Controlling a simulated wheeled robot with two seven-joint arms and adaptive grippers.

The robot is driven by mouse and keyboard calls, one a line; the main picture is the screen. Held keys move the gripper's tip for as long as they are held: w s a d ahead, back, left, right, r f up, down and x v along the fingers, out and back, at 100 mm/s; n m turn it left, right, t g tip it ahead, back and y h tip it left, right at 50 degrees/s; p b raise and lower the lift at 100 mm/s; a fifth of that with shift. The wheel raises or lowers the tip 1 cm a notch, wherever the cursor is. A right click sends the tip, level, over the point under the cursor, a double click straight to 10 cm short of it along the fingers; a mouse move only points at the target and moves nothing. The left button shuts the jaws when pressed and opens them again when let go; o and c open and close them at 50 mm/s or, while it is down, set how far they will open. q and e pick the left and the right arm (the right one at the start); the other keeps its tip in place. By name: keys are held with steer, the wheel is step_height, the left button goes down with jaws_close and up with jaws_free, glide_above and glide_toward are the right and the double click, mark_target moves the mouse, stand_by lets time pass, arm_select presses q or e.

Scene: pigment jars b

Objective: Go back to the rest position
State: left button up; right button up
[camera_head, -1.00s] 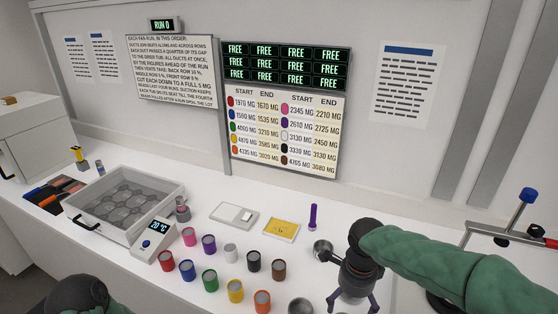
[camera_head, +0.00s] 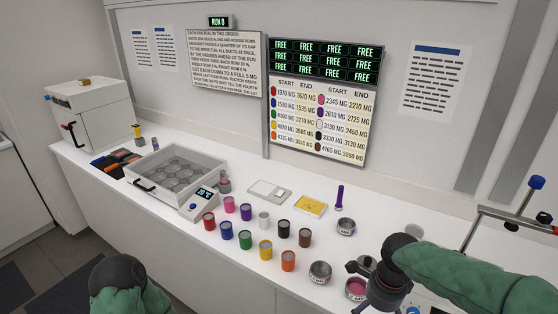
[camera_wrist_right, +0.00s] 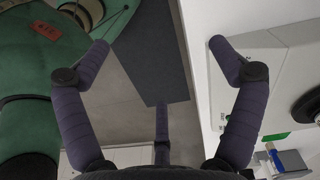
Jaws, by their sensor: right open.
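My right gripper (camera_head: 363,287) is at the lower right of the head view, over the front edge of the white bench (camera_head: 230,262). Floor and the bench's edge show beyond the fingers. A metal cup with pink contents (camera_head: 356,287) shows just beside the gripper in the head view, partly covered by it. My left arm shows only as a dark round joint and green sleeve at the lower left; its gripper is out of view.
Several coloured jars (camera_head: 265,249) stand mid-bench, near a metal cup (camera_head: 320,272) and another cup (camera_head: 345,226). A glass-topped tray (camera_head: 215,170) and white box oven (camera_head: 95,110) are at left. A stand with a blue knob (camera_head: 537,183) is at right.

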steer(key=a+f+n+y, duration=0.1)
steer(key=a+f+n, duration=0.2)
steer(key=f, duration=0.4)
steer(key=s+a+f+n+y, duration=0.1)
steer(key=a+f+n, duration=0.25)
steer(key=f, duration=0.25)
steer(key=a+f+n+y, duration=0.1)
steer(key=a+f+n, duration=0.25)
steer(key=f, duration=0.35)
steer(key=s+a+f+n, duration=0.3)
steer(key=s+f+n, duration=0.5)
steer(key=s+f, duration=0.2)
step_height(320, 180, down, 2)
steer(key=shift+a+f+y, duration=0.25)
steer(key=shift+a+y, duration=0.1)
steer(key=shift+y, duration=0.05)
